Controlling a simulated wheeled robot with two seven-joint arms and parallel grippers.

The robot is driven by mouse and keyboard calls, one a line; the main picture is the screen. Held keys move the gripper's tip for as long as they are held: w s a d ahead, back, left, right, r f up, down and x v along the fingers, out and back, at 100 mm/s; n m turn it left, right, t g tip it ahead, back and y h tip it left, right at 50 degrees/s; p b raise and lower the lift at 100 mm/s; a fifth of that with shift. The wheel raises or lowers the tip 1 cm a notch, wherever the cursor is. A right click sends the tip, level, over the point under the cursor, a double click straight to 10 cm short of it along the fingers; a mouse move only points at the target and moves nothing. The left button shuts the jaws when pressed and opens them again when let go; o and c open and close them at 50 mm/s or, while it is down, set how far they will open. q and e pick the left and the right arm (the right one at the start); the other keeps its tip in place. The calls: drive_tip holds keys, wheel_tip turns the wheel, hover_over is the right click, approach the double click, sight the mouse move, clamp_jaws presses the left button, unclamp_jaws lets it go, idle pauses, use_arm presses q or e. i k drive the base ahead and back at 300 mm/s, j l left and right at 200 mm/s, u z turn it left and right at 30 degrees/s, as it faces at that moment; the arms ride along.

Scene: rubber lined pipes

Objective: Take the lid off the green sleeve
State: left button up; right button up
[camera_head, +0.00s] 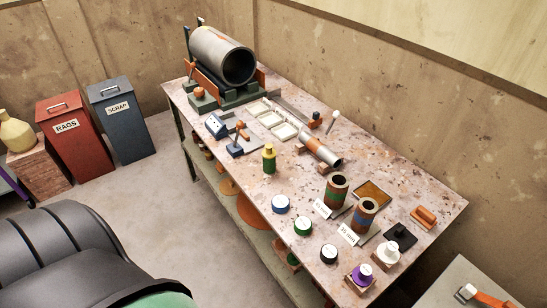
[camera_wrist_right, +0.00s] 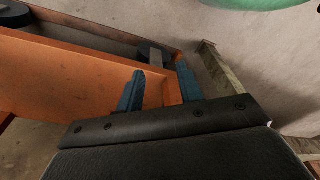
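A brown sleeve with a green band (camera_head: 336,192) stands upright on the workbench in the head view. Its top shows a dark open mouth, and I see no lid on it. A lid with a green rim and pale top (camera_head: 302,226) lies flat on the bench, apart from the sleeve, to its lower left. My right gripper (camera_wrist_right: 160,82) shows in the right wrist view with its blue fingers apart and nothing visible between them. It is beside an orange surface, and neither gripper shows in the head view.
A brown sleeve with a blue band (camera_head: 363,216) stands close by. Blue (camera_head: 281,204) and black (camera_head: 329,254) lids lie near the bench's front edge. Purple (camera_head: 361,275) and white (camera_head: 387,253) items stand at the right. An orange panel (camera_wrist_right: 70,75) fills the right wrist view's left.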

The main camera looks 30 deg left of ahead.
sight(269, 165)
drive_tip(key=j+z, duration=0.15)
drive_tip(key=z, duration=0.15)
drive_tip(key=j+z, duration=0.1)
drive_tip(key=z, duration=0.2)
drive_tip(key=k+j+z, duration=0.15)
drive_tip(key=j, duration=0.3)
drive_tip(key=j+z, duration=0.15)
drive_tip(key=j, duration=0.3)
drive_tip(key=k+j+z, duration=0.1)
drive_tip(key=j, duration=0.3)
drive_tip(key=k+j+z, duration=0.15)
drive_tip(key=j, duration=0.25)
drive_tip(key=k+j+z, duration=0.15)
drive_tip(key=j, duration=0.25)
drive_tip(key=k, duration=0.1)
